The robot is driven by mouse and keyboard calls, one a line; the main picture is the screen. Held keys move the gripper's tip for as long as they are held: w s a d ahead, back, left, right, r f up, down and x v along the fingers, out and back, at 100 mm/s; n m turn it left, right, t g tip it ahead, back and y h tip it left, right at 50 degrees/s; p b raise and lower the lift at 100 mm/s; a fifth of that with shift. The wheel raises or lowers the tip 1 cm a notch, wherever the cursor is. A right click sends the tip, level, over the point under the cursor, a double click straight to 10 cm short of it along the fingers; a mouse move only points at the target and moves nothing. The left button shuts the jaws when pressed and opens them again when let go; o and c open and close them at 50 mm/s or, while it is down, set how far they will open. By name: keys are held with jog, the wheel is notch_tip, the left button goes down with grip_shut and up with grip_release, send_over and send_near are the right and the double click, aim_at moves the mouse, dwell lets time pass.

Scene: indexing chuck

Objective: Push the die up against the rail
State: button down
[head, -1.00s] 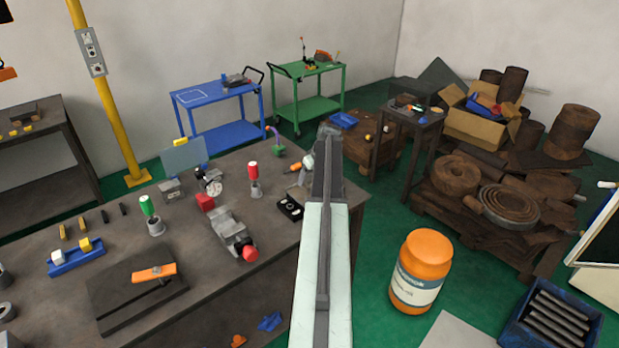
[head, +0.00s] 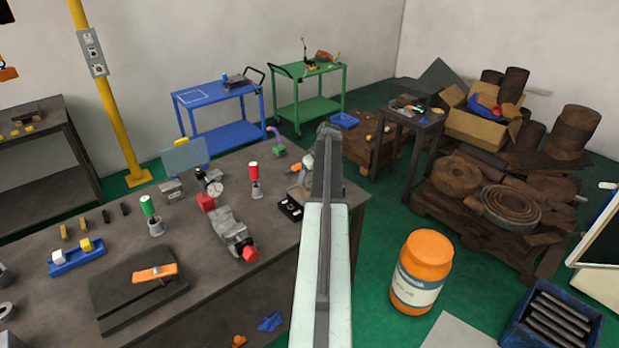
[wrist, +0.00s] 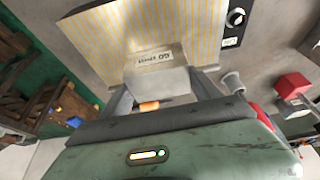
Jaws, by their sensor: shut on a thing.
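In the wrist view my gripper (wrist: 162,82) is shut on a grey metal block (wrist: 157,66) with a label that starts "GO"; it is probably the die. The block sits between the two fingers, against or just in front of a plate with yellow and pale stripes (wrist: 105,35). I cannot tell whether block and plate touch. No rail can be made out for certain. In the head view my own arm hides the fingertips and the block, over the right end of the workbench (head: 215,290).
A black block with round fittings (head: 290,208) lies left of my arm; it also shows in the wrist view (wrist: 235,28). A vise (head: 232,230) and a red-handled tool (head: 254,178) stand farther left. An orange jar (head: 421,270) stands off the bench to the right.

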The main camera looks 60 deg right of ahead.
jog(key=shift+c, duration=0.2)
grip_release()
jog(key=shift+w, duration=0.1)
jog(key=shift+r, duration=0.1)
jog(key=p+v, duration=0.7)
jog(key=v, duration=0.1)
jog(key=shift+f, duration=0.2)
